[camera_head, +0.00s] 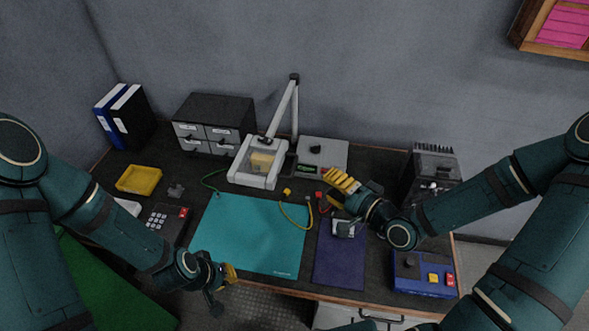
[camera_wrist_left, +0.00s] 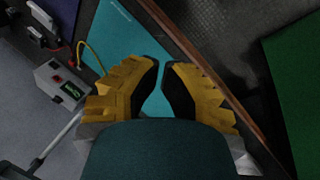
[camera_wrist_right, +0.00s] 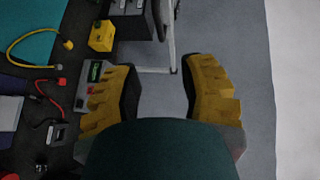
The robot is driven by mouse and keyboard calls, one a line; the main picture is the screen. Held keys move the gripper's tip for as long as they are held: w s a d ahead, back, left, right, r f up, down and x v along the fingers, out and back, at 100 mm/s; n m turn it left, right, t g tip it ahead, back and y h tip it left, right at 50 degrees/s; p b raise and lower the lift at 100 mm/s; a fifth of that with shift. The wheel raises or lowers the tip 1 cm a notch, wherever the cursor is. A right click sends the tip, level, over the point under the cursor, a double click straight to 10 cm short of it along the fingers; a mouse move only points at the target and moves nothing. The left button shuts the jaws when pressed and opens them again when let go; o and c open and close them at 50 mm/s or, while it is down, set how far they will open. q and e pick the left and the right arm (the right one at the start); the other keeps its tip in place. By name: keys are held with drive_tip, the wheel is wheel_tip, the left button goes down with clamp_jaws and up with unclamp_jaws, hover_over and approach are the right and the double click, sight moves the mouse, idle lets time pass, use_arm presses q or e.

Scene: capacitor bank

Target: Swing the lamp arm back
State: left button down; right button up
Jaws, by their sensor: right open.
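The lamp (camera_head: 294,105) stands at the back of the bench. Its pale lamp arm (camera_head: 279,112) slants down from the post's top to a white square lamp head (camera_head: 243,178), with a yellow block visible within its outline. In the right wrist view a pale bar, apparently the lamp's (camera_wrist_right: 170,40), shows beyond the fingertips. My right gripper (camera_head: 342,182) is open and empty, to the right of the lamp head and apart from it. My left gripper (camera_head: 230,273) is at the bench's front edge, far from the lamp; its fingertips have a narrow gap and hold nothing.
A grey box with a green display (camera_head: 308,169) sits beside the lamp post. A drawer cabinet (camera_head: 213,124) stands left, a black finned unit (camera_head: 434,170) right. Cables (camera_head: 300,218) cross near the teal mat (camera_head: 250,235). A blue box (camera_head: 423,273) sits at front right.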

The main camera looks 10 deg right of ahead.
sight(295, 163)
drive_tip(key=shift+b+x, duration=4.95)
drive_tip(key=shift+x, duration=1.35)
drive_tip(key=shift+s+a+f, duration=0.1)
drive_tip(key=shift+s, duration=0.05)
clamp_jaws()
